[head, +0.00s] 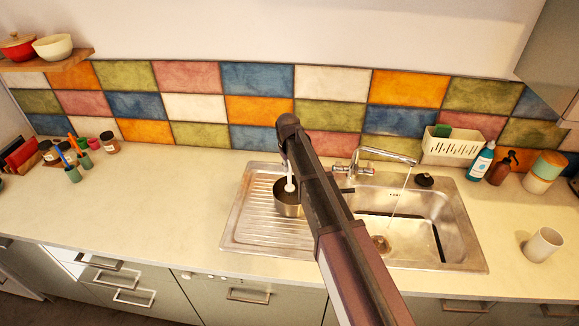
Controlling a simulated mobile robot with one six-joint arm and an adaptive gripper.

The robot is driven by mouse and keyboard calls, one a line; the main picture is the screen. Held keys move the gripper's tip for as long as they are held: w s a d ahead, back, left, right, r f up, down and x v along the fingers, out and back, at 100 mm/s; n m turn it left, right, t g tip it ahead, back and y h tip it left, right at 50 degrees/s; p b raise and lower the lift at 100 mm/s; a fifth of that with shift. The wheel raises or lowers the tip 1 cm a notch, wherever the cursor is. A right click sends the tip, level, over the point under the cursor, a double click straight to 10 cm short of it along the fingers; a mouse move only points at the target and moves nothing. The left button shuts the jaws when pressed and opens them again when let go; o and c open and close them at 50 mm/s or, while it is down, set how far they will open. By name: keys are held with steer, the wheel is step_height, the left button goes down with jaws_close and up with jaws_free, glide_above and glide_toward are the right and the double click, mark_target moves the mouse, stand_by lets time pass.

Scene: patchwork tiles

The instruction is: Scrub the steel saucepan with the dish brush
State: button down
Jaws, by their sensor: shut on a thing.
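The steel saucepan (287,207) stands on the ribbed drainboard at the left part of the sink unit, partly behind my arm. My gripper (290,172) is above the saucepan, pointing down, with its fingers mostly hidden by the arm. It is shut on the dish brush (290,187), whose pale lower part shows below the gripper and reaches down into the pan's opening. I cannot tell whether the bristles touch the pan's bottom.
Water runs from the tap (385,156) into the sink basin (430,225). A white caddy (452,150), a teal bottle (481,161) and a brown bottle (503,167) stand behind right. A cup (543,244) is at right. Jars and small pots are at left; the counter (150,205) between is clear.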

steer(key=shift+r+p, duration=4.65)
steer(key=shift+r, duration=0.3)
